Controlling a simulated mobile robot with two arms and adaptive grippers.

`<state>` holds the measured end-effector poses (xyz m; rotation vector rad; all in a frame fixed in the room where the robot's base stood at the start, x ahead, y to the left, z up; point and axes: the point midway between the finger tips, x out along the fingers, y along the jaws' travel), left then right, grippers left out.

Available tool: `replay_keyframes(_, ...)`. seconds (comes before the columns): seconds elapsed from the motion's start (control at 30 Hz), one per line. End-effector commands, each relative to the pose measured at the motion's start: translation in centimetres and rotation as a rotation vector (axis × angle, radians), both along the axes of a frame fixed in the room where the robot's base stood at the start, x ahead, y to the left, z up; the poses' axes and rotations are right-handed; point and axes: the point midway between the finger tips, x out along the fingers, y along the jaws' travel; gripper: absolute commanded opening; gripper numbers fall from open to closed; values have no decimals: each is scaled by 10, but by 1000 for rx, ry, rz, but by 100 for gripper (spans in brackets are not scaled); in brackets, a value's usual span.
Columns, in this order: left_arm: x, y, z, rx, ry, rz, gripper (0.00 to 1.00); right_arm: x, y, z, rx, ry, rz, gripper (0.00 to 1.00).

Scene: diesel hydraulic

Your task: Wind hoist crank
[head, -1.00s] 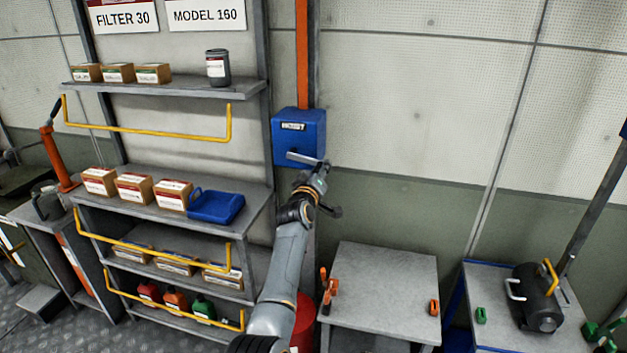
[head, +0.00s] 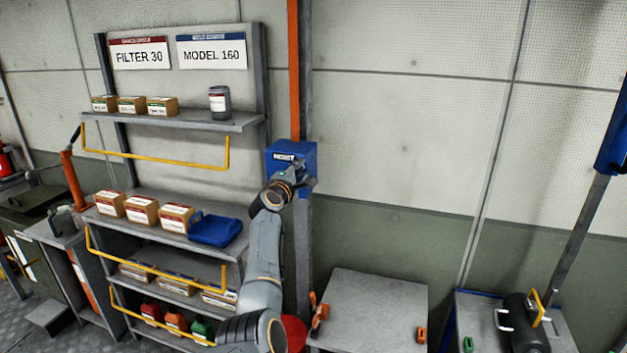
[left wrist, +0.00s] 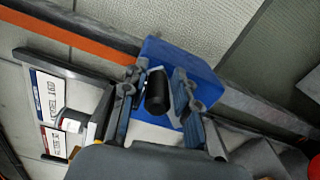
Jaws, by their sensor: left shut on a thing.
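The blue hoist box (head: 281,155) is fixed on the grey post beside the shelf, below an orange vertical strip. My left gripper (head: 301,178) is in front of the lower part of the box and hides the crank arm in the head view. In the left wrist view, the black crank handle (left wrist: 157,91) is between the two fingers of my left gripper (left wrist: 157,84), which is shut on it. The blue box (left wrist: 200,75) is right behind the handle. My right gripper is not in view.
The shelf (head: 180,122) with small boxes, yellow rails and a blue bin (head: 215,230) stands left of my arm. A grey table (head: 372,305) with orange clamps is at lower right. A black canister (head: 524,325) is on another table. The wall right of the box is clear.

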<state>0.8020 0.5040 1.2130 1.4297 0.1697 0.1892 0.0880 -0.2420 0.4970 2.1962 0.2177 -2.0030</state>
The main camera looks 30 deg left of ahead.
Motion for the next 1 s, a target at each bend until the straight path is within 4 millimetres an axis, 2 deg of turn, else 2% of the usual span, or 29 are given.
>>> replay_keyframes(0.03, -3, 14, 15, -28, -25, 18, 0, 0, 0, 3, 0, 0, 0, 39)
replay_keyframes(0.3, -6, 33, 24, -179, -61, 16, 0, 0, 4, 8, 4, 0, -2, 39)
replay_keyframes(0.53, -8, 39, 27, -173, -60, 16, 0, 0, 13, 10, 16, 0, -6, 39)
replay_keyframes(1.0, -8, 42, 26, -173, -56, 16, 0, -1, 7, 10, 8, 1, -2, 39)
